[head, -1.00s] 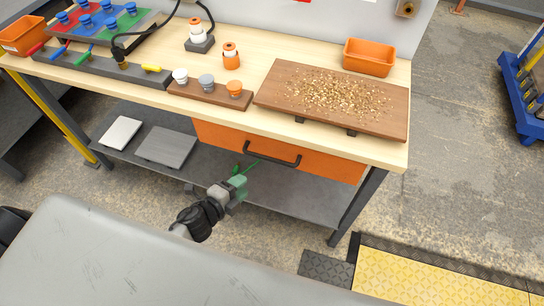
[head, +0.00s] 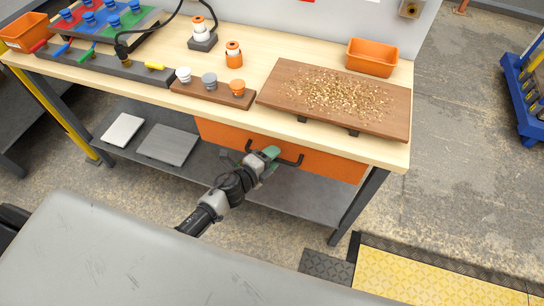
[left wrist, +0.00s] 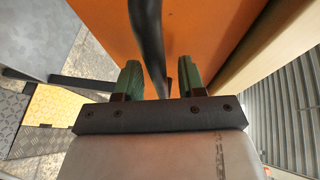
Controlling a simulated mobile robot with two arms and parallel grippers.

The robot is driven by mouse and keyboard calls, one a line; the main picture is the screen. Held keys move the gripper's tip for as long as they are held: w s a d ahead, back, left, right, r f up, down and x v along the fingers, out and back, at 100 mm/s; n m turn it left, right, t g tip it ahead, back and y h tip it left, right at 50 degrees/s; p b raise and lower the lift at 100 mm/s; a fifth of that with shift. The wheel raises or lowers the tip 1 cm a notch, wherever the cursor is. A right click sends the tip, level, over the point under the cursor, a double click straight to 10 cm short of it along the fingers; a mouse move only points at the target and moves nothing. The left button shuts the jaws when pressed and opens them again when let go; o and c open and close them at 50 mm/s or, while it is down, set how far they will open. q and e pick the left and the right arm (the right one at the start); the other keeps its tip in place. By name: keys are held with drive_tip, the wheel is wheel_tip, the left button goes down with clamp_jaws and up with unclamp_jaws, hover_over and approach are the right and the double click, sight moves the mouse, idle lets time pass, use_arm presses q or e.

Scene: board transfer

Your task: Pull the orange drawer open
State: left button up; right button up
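The orange drawer (head: 332,164) sits under the workbench top and looks closed, its front close under the bench edge. Its dark bar handle (head: 292,162) runs along the front, partly hidden by my left gripper (head: 270,155). In the left wrist view, the orange drawer front (left wrist: 220,25) fills the upper middle. The black handle (left wrist: 150,40) runs between the two green fingers of my left gripper (left wrist: 160,78). The fingers are open, one on each side of the handle, with gaps showing. My right gripper is not in view.
The workbench (head: 225,110) carries a wooden board (head: 285,110) with loose grains on it, an orange bin (head: 372,58) and several small parts. A lower shelf (head: 215,172) lies beneath the drawer. The bench leg (head: 358,205) stands right of the drawer.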

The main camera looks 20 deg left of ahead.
use_arm(q)
drive_tip(key=shift+c, duration=0.3)
clamp_jaws()
